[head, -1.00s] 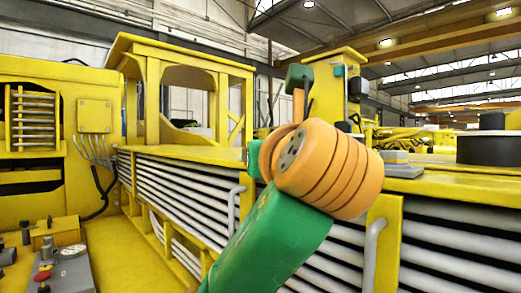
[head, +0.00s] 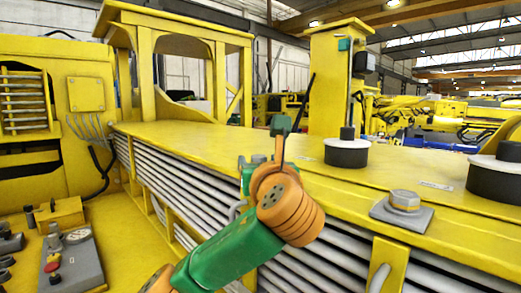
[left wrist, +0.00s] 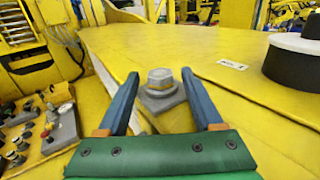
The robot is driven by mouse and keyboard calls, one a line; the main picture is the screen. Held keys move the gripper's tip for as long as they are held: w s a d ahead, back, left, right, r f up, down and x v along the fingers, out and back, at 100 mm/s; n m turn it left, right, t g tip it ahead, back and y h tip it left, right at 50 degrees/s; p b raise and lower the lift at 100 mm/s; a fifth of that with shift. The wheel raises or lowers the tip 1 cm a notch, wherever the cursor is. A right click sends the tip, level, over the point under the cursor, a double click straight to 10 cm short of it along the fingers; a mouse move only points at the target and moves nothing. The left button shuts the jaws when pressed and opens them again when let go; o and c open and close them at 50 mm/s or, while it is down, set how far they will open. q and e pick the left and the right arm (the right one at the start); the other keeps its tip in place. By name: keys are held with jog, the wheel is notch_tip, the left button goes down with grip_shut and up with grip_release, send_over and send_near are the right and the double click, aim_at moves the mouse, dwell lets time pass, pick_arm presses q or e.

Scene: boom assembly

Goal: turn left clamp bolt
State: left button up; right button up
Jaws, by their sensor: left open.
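The left clamp bolt (left wrist: 160,78) is a grey hex head on a square grey plate on the yellow deck. In the left wrist view it stands upright, framed between the two blue fingers of my left gripper (left wrist: 158,84). The fingers are open, and a gap shows on each side of the bolt head. I cannot tell how far above the bolt the fingertips are. In the head view the bolt (head: 258,158) shows only partly beside my orange wrist, which hides much of the left gripper (head: 250,172). My right gripper is not in view.
A second grey hex bolt (head: 404,200) sits on a plate farther right. A yellow cab frame (head: 180,60) rises behind. A control panel (head: 72,262) lies at left. The deck between is clear.

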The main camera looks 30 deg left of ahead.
pick_arm(q)
jog(key=shift+s+d, duration=0.1)
jog(key=shift+c, duration=0.8)
grip_shut()
jog(key=shift+m+t+h, duration=0.3)
jog(key=shift+h, duration=0.1)
